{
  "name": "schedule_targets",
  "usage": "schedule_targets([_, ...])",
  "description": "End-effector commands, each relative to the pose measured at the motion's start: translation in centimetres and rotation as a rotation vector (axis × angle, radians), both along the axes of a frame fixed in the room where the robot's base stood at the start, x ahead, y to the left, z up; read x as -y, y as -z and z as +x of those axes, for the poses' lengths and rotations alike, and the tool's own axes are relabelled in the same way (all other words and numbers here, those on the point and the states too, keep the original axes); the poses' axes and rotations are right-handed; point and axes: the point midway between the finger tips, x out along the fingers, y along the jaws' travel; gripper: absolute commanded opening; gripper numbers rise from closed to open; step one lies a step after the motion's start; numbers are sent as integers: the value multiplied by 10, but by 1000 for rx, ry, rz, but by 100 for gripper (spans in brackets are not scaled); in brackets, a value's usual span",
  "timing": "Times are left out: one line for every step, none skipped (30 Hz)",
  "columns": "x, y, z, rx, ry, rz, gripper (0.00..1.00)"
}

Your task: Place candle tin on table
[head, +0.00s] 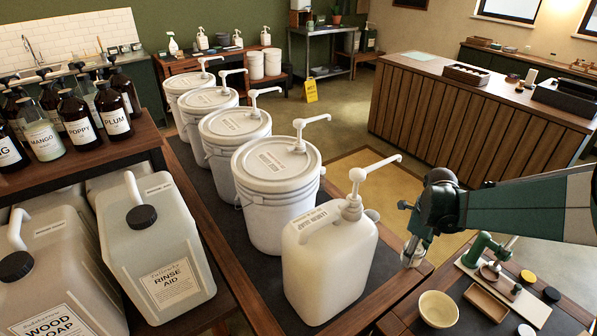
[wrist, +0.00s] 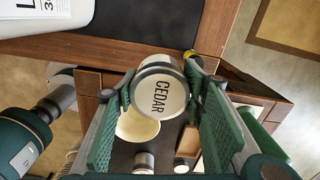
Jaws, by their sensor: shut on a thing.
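The candle tin (wrist: 160,95) is round with a pale lid marked CEDAR. My gripper (wrist: 158,86) is shut on it, one green finger on each side, in the wrist view. In the head view my gripper (head: 411,246) is at the right, and a small pale part of the tin (head: 413,259) shows under it. The tin appears against the front right edge of the bucket table (head: 352,322); its height above the wood is hard to tell. A lower dark-topped table (head: 458,300) with a cream bowl (head: 438,309) is just right of it.
A white pump jug (head: 328,262) stands left of my gripper, with several white pump buckets (head: 275,195) in a row behind it. A green press (head: 486,250), a wooden tray (head: 487,303) and small round tins (head: 528,277) crowd the lower table.

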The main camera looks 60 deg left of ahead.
Motion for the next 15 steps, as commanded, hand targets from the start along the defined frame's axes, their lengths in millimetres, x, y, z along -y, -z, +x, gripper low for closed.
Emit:
schedule_targets([-12, 0, -6, 0, -4, 0, 26])
schedule_targets([-18, 0, -8, 0, -5, 0, 26])
schedule_targets([-24, 0, -12, 0, -5, 0, 26])
schedule_targets([-28, 0, -14, 0, -5, 0, 26])
schedule_targets([-32, 0, -16, 0, -5, 0, 26])
schedule_targets([-36, 0, -18, 0, -6, 0, 26])
schedule_targets([-39, 1, -20, 0, -6, 0, 26])
schedule_targets([-41, 1, -21, 0, -6, 0, 26])
schedule_targets([-43, 1, -22, 0, -6, 0, 26])
schedule_targets([-45, 1, -22, 0, -6, 0, 26])
schedule_targets([-46, 1, -23, 0, -6, 0, 26])
schedule_targets([-47, 1, -23, 0, -6, 0, 26])
schedule_targets([-47, 1, -24, 0, -5, 0, 26])
schedule_targets([-47, 1, -24, 0, -5, 0, 26])
schedule_targets([-47, 1, -24, 0, -5, 0, 26])
